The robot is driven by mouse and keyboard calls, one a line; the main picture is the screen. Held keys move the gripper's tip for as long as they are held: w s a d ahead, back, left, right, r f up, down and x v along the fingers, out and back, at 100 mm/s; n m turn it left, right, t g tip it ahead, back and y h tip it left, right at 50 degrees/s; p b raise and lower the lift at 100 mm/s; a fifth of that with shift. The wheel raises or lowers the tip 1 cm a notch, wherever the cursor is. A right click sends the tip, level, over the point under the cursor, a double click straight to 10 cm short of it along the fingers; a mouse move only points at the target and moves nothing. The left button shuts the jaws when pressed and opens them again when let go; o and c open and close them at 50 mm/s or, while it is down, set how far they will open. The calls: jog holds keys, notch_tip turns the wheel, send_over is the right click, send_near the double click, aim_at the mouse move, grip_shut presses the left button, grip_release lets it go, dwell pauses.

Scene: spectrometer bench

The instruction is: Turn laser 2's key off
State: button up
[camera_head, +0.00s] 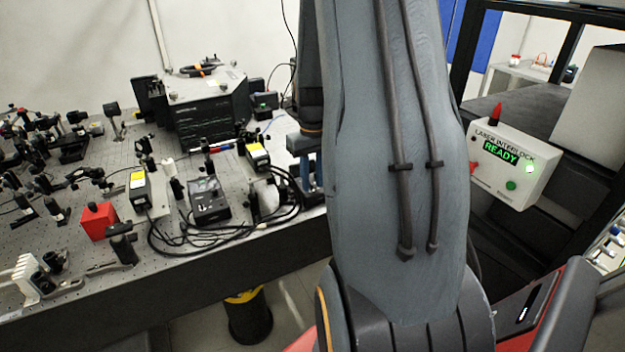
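A black controller box (210,208) with small controls on its top lies near the front edge of the optical bench (200,260). Two small black units with yellow labels stand near it, one to its left (139,190) and one behind it to the right (258,157). No key can be made out, and I cannot tell which unit is laser 2. My gripper (309,172) shows only in part, at the bench's right end beside my large grey arm link. It is to the right of the controller box. My arm hides much of it, so its opening is unclear.
Black cables (235,228) loop around the controller box. A red block (97,221) and several optics mounts crowd the bench's left. A large black instrument (205,108) stands at the back. A laser interlock box (512,165) reading READY is at the right. A yellow-topped bin (248,318) stands below.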

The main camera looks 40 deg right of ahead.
aim_at(313, 185)
notch_tip(313, 185, up, 8)
jog(key=shift+f+b, duration=0.2)
jog(key=shift+b, duration=0.85)
jog(key=s+a+f+n+b, duration=0.1)
jog(key=s+a+f, duration=0.2)
jog(key=a, duration=1.1)
jog(key=s+a+f+n+t+b, duration=0.1)
jog(key=s+a+f, duration=0.3)
jog(key=a, duration=1)
jog(key=shift+s+f+n+b, duration=0.3)
jog(key=shift+s+b, duration=0.25)
jog(key=shift+s, duration=0.2)
